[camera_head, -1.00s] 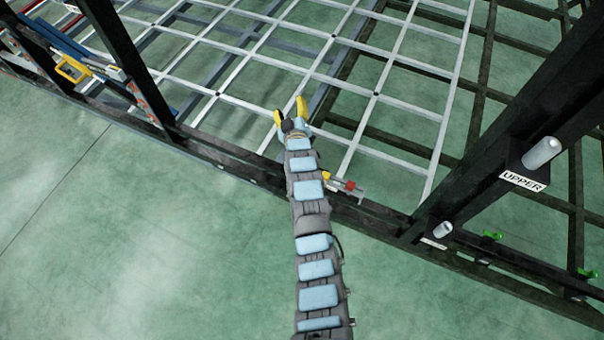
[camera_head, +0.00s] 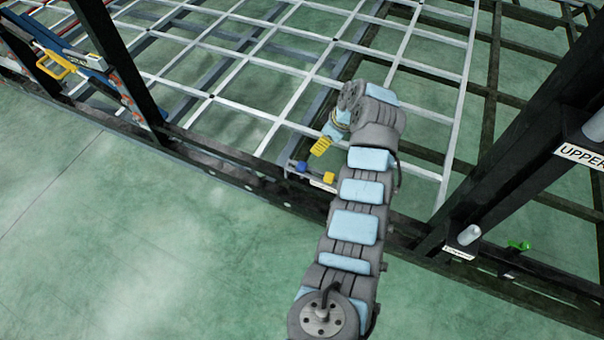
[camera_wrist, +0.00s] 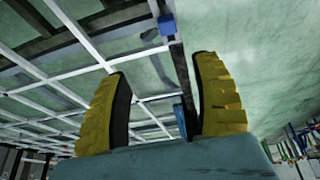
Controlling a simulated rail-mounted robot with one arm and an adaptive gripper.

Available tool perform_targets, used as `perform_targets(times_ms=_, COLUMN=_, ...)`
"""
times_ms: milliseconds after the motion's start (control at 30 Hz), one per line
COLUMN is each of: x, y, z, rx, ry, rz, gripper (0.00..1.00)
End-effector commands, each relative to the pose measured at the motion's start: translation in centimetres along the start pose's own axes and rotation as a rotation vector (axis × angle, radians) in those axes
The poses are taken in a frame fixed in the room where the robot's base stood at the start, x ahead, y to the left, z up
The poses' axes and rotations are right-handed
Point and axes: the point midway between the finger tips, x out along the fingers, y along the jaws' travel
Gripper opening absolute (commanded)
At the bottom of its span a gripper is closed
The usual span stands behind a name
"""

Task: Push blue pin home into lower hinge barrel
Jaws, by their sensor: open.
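The blue pin's head (camera_head: 301,167) shows in the head view beside a yellow-headed piece (camera_head: 328,177), in a small holder on the frame's long rail. A blue block that looks like the same head (camera_wrist: 167,25) is at the top of the wrist view, beyond the fingertips. My gripper (camera_head: 321,147) is just above and right of the pin in the head view, apart from it. In the wrist view my gripper (camera_wrist: 163,78) has its yellow fingers spread, with nothing held. The lower hinge barrel (camera_head: 469,235) is a grey cylinder above a white label, at the right post's foot.
The upper barrel (camera_head: 595,125) is higher on the dark post, above its UPPER label. A green piece (camera_head: 518,246) is right of the lower barrel. A white grid (camera_head: 280,122) lies behind the dark rail. The green floor in front is clear.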

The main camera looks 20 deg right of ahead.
Motion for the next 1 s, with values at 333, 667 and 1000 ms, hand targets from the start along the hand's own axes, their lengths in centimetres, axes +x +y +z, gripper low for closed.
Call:
perform_targets(times_ms=333, x=2.6, y=-0.9, z=0.2, rx=-0.016, ry=0.001, rz=-0.046, gripper=0.65)
perform_targets(times_ms=667, x=7.2, y=-1.2, z=0.3, rx=-0.013, ry=-0.002, rz=-0.048, gripper=0.65)
perform_targets(times_ms=1000, x=10.4, y=-1.1, z=0.2, rx=-0.013, ry=0.001, rz=-0.042, gripper=0.65)
